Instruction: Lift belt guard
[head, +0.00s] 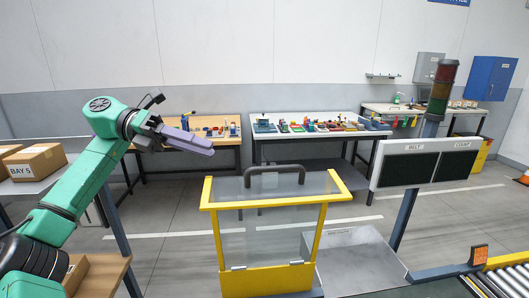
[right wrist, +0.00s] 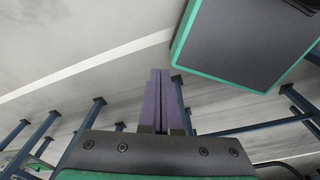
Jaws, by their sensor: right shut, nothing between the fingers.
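The belt guard (head: 265,281) stands in the head view's lower middle, a yellow frame with a clear panel and a black handle (head: 274,171) on its top. It appears upright, and no gripper touches it. My left gripper (head: 207,147) is held up to the left of the guard and above its top bar, its purple fingers pointing right. The picture does not settle whether its fingers are apart. My right gripper (right wrist: 160,74) shows only in the right wrist view, with its two purple fingers together and nothing between them. The guard is not recognisable in that view.
A sign panel (head: 425,163) on a post stands right of the guard. Benches with small items line the back wall. A BAY 5 box (head: 36,162) is at the left.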

